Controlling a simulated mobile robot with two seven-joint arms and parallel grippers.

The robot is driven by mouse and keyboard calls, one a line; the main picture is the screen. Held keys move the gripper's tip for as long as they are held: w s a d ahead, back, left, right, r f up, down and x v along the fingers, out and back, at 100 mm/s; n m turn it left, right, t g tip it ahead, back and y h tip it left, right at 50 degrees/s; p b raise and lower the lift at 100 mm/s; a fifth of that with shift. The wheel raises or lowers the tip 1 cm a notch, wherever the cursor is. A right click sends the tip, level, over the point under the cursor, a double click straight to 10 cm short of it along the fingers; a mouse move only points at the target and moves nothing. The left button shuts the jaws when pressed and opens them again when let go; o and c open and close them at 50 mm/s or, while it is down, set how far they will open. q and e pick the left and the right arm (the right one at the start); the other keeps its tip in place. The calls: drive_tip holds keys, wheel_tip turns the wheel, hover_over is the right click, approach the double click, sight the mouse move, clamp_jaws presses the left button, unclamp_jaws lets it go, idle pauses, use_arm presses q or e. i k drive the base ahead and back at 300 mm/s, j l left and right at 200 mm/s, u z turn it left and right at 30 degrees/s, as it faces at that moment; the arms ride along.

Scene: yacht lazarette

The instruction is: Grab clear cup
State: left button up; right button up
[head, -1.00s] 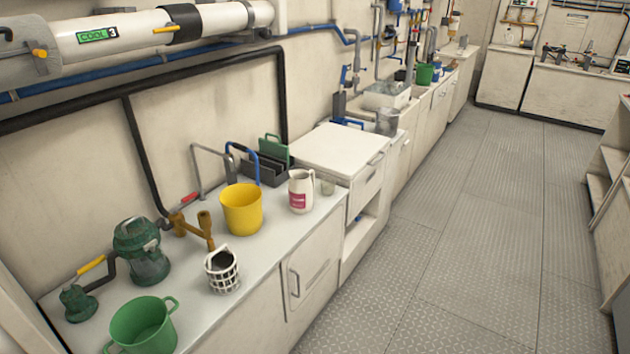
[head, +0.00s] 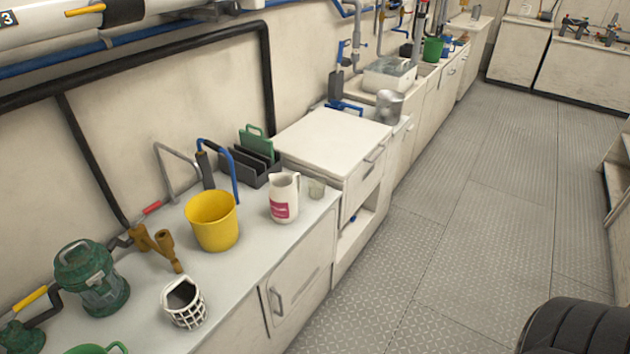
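The clear cup (head: 316,188) is a small, see-through cup. Neither of my grippers is in view. A dark ribbed part at the bottom right looks like my own arm, but no fingers show.
A yellow bucket (head: 213,222), a white caged holder (head: 184,304), a green lantern (head: 92,280) and brass pipe fittings (head: 154,243) stand on the counter. A dark rack (head: 256,162) is behind the pitcher. The metal floor (head: 470,215) beside the counter is clear.

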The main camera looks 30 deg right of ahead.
sight(316, 186)
drive_tip(key=i+l, duration=0.25)
drive_tip(key=l, duration=0.15)
drive_tip(key=i+l, duration=0.2)
drive_tip(key=l, duration=0.25)
drive_tip(key=i+l, duration=0.25)
drive_tip(key=l, duration=0.15)
drive_tip(key=i+l, duration=0.2)
drive_tip(key=l, duration=0.2)
drive_tip(key=i+l, duration=0.25)
drive_tip(key=l, duration=0.15)
drive_tip(key=u, duration=0.05)
